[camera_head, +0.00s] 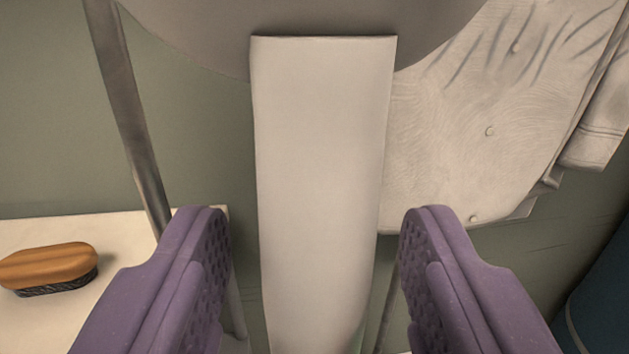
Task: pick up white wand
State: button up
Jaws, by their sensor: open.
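A long flat white bar, which looks like the white wand (318,190), stands upright in the middle of the view. It runs from near the top down past the bottom edge, so its lower end is hidden. My gripper (315,222) is open, with one purple finger on each side of the bar. There is a gap between the bar and each finger, wider on the left, and neither finger appears to touch it.
A pale garment (480,130) with buttons hangs at right. A metal pole (130,110) stands at left. A wooden brush (48,268) lies on a white surface (25,325) at lower left. A grey rounded shape (310,15) is at the top, and something dark blue (603,290) at right.

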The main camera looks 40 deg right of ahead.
jog(key=shift+w+d, duration=0.45)
jog(key=shift+w, duration=0.05)
grip_shut()
notch_tip(320, 180, up, 12)
jog(key=p, duration=0.5)
jog(key=shift+f, duration=0.15)
notch_tip(320, 180, up, 7)
jog(key=p, duration=0.6)
jog(key=shift+r+p, duration=0.2)
jog(key=shift+p, duration=0.15)
